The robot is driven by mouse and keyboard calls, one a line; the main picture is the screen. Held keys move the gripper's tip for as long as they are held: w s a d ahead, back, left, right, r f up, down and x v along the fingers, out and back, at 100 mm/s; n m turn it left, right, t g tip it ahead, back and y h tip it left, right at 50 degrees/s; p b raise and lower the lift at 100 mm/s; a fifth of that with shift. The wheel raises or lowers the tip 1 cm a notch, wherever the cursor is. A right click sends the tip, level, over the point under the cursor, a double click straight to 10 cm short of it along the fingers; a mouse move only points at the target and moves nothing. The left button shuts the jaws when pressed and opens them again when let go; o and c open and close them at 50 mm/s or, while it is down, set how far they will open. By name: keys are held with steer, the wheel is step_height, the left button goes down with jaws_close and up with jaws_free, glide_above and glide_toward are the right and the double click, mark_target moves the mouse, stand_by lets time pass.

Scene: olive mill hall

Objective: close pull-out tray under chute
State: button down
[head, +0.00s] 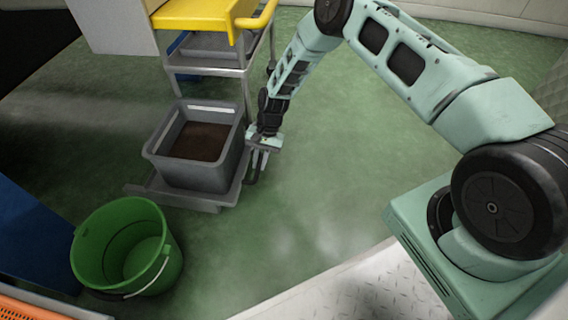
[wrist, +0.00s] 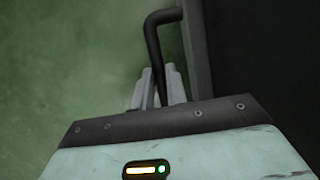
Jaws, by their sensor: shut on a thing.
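The pull-out tray (head: 172,198) is a flat grey platform low over the floor, pulled out in front of a grey frame. A grey bin (head: 175,174) with dark brown matter inside stands on it. The yellow chute (head: 195,14) is above and behind the bin. My gripper (head: 261,160) is at the tray's right side. In the wrist view my gripper (wrist: 159,82) is shut on a dark bent bar handle (wrist: 152,38), which passes between the pale fingers. The fingers hide part of the handle.
A green bucket (head: 128,248) with a wire handle stands on the floor in front of the tray. A blue panel (head: 34,235) and an orange crate edge (head: 30,307) are at the left. The green floor (head: 335,150) right of the tray is clear.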

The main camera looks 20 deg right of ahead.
mark_target(238, 152)
steer(key=w+a, duration=0.1)
steer(key=w+a+b, duration=0.1)
steer(key=a, duration=0.1)
steer(key=w+a, duration=0.1)
steer(key=a, duration=0.1)
steer(key=shift+w+f, duration=0.1)
steer(key=shift+w, duration=0.1)
steer(key=shift+w+a+b, duration=0.35)
steer(key=shift+w+a, duration=0.1)
steer(key=shift+a, duration=0.15)
steer(key=c, duration=1.4)
jaws_free()
steer(key=shift+a, duration=0.1)
steer(key=shift+r, duration=0.2)
steer(key=p+v, duration=0.4)
steer(key=v, duration=0.3)
steer(key=shift+w+r, duration=0.1)
steer(key=shift+r, duration=0.05)
